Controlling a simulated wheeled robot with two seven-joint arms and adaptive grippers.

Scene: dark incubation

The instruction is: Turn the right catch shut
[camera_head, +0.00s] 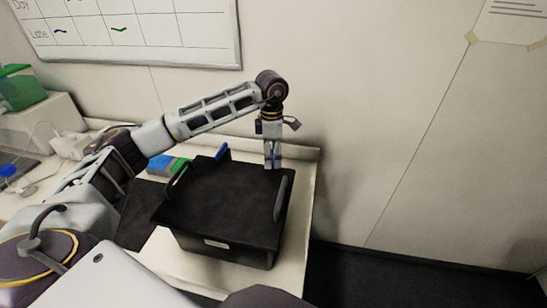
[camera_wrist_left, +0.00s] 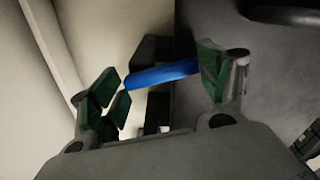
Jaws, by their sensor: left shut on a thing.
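A black box (camera_head: 225,205) with a closed flat lid stands on the white bench. The left catch (camera_head: 222,152) is a blue lever at the box's back edge, standing clear of my gripper. My left gripper (camera_head: 273,162) points down at the back right of the box and is shut on the right catch. In the left wrist view the right catch (camera_wrist_left: 160,75) is a blue bar between the green-padded fingertips of this gripper (camera_wrist_left: 165,80). It crosses the lid's edge; its exact turn is hard to tell. My right gripper is not in view.
Dark handles stand along the lid's left side (camera_head: 178,180) and right side (camera_head: 281,197). A blue and green block (camera_head: 170,165) lies left of the box. A green-lidded container (camera_head: 20,88) is at far left. The wall is close behind; open floor lies right.

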